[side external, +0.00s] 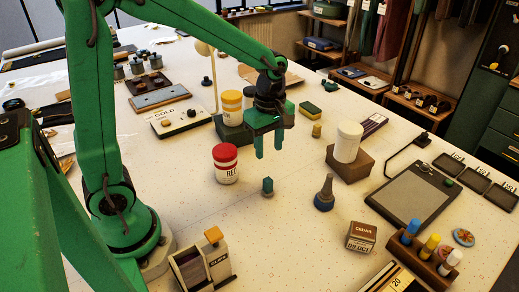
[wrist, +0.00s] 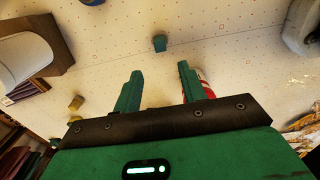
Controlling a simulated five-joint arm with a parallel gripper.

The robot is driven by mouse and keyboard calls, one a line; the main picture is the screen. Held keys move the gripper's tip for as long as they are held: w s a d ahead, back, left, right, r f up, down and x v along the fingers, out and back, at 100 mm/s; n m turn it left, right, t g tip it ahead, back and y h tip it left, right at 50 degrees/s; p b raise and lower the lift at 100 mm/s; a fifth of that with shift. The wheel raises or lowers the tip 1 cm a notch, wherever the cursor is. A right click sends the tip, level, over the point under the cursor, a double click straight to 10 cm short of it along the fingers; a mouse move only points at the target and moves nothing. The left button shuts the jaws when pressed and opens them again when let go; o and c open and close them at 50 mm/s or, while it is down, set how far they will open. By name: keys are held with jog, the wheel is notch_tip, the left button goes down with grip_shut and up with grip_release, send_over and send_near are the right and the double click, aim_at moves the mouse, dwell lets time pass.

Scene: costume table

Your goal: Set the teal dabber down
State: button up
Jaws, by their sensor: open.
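The teal dabber (side external: 267,187) stands upright on the pale tabletop, with nothing holding it. It also shows in the wrist view (wrist: 160,42), beyond my fingertips and roughly centred between them. My gripper (side external: 269,153) is green, points down and is apart from the dabber, above it in the side view. In the wrist view my two fingers (wrist: 160,70) are spread with nothing between them.
A red-lidded jar (side external: 226,165) stands left of the dabber, and a dark blue cone-topped bottle (side external: 324,194) stands right. A white-topped cylinder (side external: 348,142) sits on a brown block (side external: 350,165). Bare tabletop surrounds the dabber.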

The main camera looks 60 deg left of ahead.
jog(key=shift+r, duration=0.15)
dwell(0.5)
jog(key=s+r+m+t, duration=0.2)
jog(key=s+r+m, duration=0.3)
jog(key=m, duration=0.4)
jog(key=s+a+r+m+t, duration=0.1)
jog(key=s+r+m+t, duration=0.2)
jog(key=s+r+m, duration=0.2)
jog(key=shift+s+a+m+t, duration=0.25)
jog(key=shift+s+m+t, duration=0.05)
jog(key=shift+s+m, duration=1.6)
jog(key=shift+w, duration=0.1)
